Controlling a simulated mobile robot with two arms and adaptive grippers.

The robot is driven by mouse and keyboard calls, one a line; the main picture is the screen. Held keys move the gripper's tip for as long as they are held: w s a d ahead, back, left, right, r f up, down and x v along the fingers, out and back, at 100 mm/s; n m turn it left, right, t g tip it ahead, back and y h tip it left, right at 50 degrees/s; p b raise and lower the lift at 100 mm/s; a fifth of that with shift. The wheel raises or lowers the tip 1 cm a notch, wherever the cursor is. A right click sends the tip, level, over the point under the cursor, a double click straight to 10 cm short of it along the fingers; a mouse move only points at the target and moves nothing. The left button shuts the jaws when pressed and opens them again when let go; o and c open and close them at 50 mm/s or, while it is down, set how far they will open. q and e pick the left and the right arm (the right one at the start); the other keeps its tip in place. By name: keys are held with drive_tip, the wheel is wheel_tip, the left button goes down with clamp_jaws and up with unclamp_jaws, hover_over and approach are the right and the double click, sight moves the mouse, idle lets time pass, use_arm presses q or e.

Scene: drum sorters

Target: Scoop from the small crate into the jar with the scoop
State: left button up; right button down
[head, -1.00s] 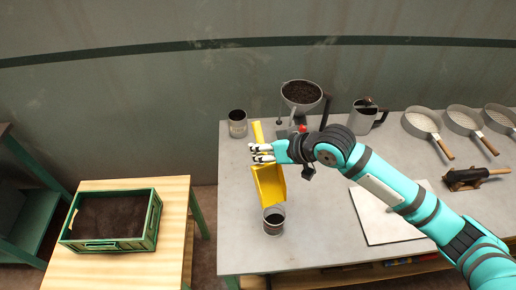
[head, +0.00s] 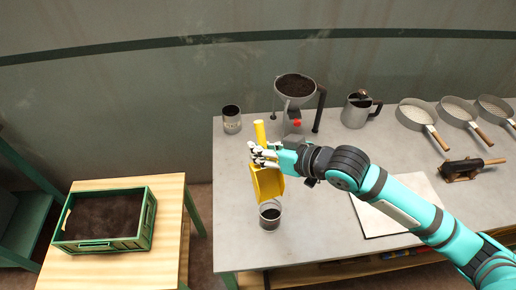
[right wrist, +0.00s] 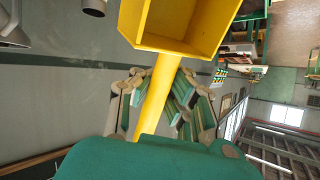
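My right gripper (head: 262,155) is shut on the handle of the yellow scoop (head: 267,183), over the left part of the grey table. The right wrist view shows the fingers (right wrist: 157,105) around the handle and the scoop's pan (right wrist: 180,22), whose visible inside looks bare. In the head view the pan hangs tilted with its lower end just above the jar (head: 270,216). The jar is clear, stands upright and holds dark material. The small green crate (head: 146,222), filled with dark soil, sits on the wooden table at the left. My left gripper is out of view.
A funnel (head: 296,88) of dark material on a stand is behind my gripper. A tin (head: 232,119), a metal jug (head: 356,110) and several sieves (head: 414,114) stand along the back. A white sheet (head: 385,222) lies under my forearm.

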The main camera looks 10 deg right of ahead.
drive_tip(key=shift+s+d+r+n+t+y+b, duration=0.2)
drive_tip(key=shift+s+t+b, duration=0.15)
drive_tip(key=shift+s, duration=0.2)
drive_tip(key=shift+s+d+r+n+t+y+b, duration=0.15)
drive_tip(key=shift+s+t+y+b, duration=0.1)
drive_tip(key=shift+s+b, duration=0.25)
idle(0.6)
